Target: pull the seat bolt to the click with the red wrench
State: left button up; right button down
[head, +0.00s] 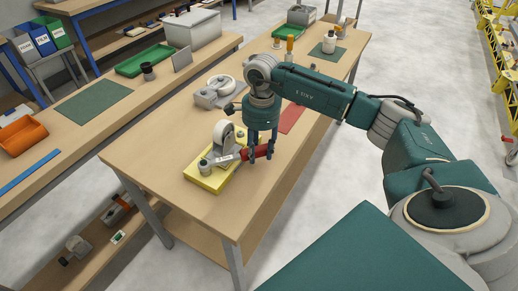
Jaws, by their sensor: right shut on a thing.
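The red wrench (246,154) lies level over the front part of the workbench. My right gripper (262,156) points down and is shut on its red handle. The wrench's silver head reaches left to a caster (222,134) with a pale wheel, mounted on a yellow block (214,184). A small round metal post with a dark top (204,164) stands at the block's left corner. The seat bolt cannot be made out clearly, and I cannot tell whether the wrench head sits on it. My left gripper is not in view.
A second caster (216,92) lies behind on the workbench (150,150). A red mat (291,118) lies right of my gripper. Screwdrivers (290,44) and a white bottle (329,43) stand farther back. The front right bench top is clear.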

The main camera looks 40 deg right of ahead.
jog(key=shift+s+a+m+p, duration=0.25)
jog(key=shift+s+a+m, duration=0.1)
jog(key=shift+s+m, duration=0.3)
jog(key=shift+s+a+m+p, duration=0.25)
jog(key=shift+s+m, duration=0.2)
jog(key=shift+s, duration=0.25)
notch_tip(320, 180, up, 2)
jog(key=shift+r+p, duration=0.1)
jog(key=shift+p, duration=0.4)
jog(key=c, duration=1.9)
grip_release()
grip_shut()
notch_tip(320, 180, up, 5)
jog(key=p, duration=0.3)
